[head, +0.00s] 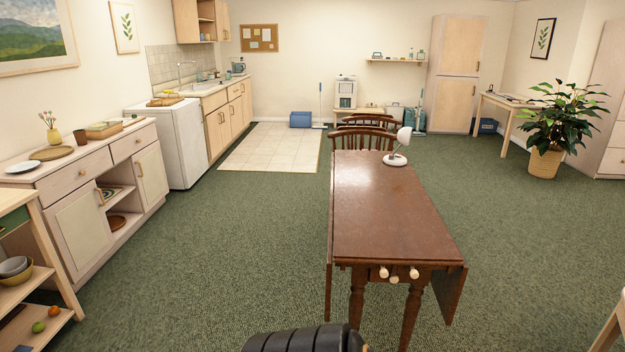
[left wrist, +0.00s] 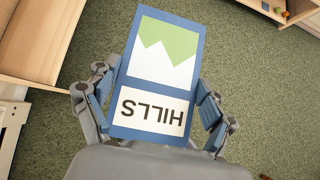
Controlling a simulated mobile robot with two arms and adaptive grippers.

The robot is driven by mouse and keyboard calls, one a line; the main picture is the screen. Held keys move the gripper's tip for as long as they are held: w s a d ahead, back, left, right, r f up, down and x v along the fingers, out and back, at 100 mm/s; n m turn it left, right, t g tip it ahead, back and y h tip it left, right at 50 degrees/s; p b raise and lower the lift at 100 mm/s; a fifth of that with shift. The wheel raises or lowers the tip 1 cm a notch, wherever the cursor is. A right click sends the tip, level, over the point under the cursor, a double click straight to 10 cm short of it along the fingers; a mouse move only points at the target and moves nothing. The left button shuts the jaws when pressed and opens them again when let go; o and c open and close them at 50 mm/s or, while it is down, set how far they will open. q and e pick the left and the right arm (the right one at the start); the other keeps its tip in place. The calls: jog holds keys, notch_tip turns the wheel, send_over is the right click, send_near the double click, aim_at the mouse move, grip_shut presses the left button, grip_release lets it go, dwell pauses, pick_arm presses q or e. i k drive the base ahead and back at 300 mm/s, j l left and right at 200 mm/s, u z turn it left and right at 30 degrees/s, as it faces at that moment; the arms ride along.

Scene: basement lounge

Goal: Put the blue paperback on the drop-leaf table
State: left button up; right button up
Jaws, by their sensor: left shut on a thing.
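The blue paperback (left wrist: 160,129) shows in the left wrist view, with a green and white cover and the word HILLS upside down. My left gripper (left wrist: 156,92) is shut on it, one finger at each side edge. The book is above the green carpet in that view and does not show in the head view. The drop-leaf table (head: 385,215) stands right of centre in the head view, dark brown with its side leaves hanging down. My right gripper is in neither view.
A white lamp (head: 397,147) stands at the table's far end; the rest of its top is bare. Wooden chairs (head: 362,137) stand behind it. A sideboard (head: 105,190) and an open shelf (head: 40,285) line the left. Carpet between sideboard and table is clear.

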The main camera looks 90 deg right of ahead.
aim_at(413, 236)
jog(key=k+l+z, duration=0.25)
jog(key=l+z, duration=0.15)
jog(key=l, duration=0.3)
jog(key=k+l+z, duration=0.2)
jog(key=l+z, duration=0.25)
jog(key=l, duration=0.25)
jog(key=l+z, duration=0.4)
jog(key=l, duration=0.35)
jog(key=l+z, duration=0.45)
jog(key=l, duration=0.35)
